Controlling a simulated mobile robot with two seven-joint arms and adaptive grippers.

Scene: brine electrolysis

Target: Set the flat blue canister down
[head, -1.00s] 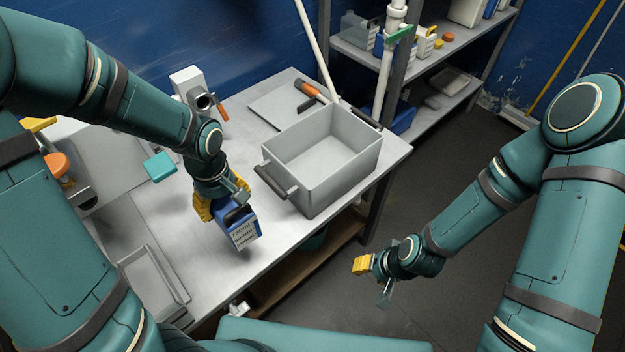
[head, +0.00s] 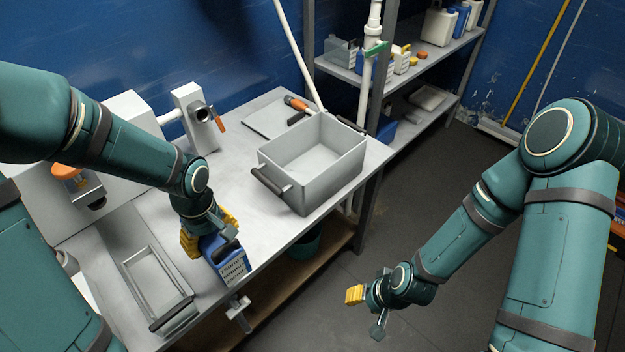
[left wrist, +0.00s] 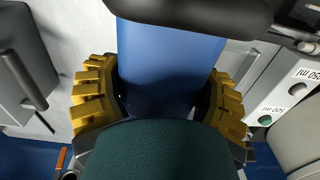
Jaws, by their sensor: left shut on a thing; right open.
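The flat blue canister (head: 228,262) has a dark handle and a pale printed label on its side. My left gripper (head: 210,236) is shut on it, with the yellow finger pads on either side of the canister. The canister is over the front part of the grey bench (head: 205,290), between the shallow tray and the grey bin; I cannot tell whether its base touches the bench. In the left wrist view the blue canister body (left wrist: 168,60) sits between the yellow pads. My right gripper (head: 366,306) is open and empty, out over the floor.
A grey bin (head: 312,165) with dark handles stands on the bench at the right. A shallow metal tray (head: 155,285) lies at the front left. A grey device with an orange handle (head: 197,120) stands at the back. Shelves (head: 400,75) are behind.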

